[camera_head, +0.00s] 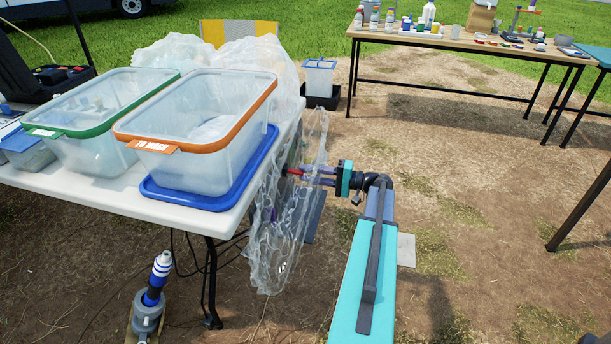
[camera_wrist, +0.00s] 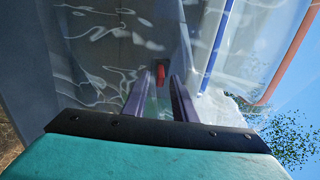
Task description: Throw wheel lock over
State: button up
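A small red part (camera_head: 293,171) shows beside the white table's right end, behind clear plastic sheeting (camera_head: 285,215). It is the only lock-like part I see, but I cannot tell for certain that it is the wheel lock. No wheel is clearly visible there. My gripper (camera_head: 308,176) reaches left towards it, with its purple fingers partly veiled by the sheeting. In the wrist view the red part (camera_wrist: 160,72) shows between the tips of my gripper (camera_wrist: 162,82). The fingers stand apart, with gaps on both sides of it. Whether they touch it is hard to tell.
The white table (camera_head: 95,190) holds an orange-rimmed bin (camera_head: 200,120) on a blue lid (camera_head: 215,200) and a green-rimmed bin (camera_head: 85,155). A pump-like device (camera_head: 150,300) stands on the ground at lower left. A wooden table (camera_head: 460,42) stands at the back. Ground to the right is mostly free.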

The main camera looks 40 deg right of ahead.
grip_shut()
jog(key=c, duration=0.5)
grip_release()
jog(key=f+b, duration=0.1)
jog(key=f+t+b, duration=0.1)
jog(key=f+b, duration=0.1)
jog(key=b, duration=0.1)
jog(key=shift+w+a+f+t+y, duration=0.25)
jog(key=shift+w+f+t+y, duration=0.05)
jog(key=shift+w+f+y, duration=0.1)
jog(key=shift+o, duration=0.2)
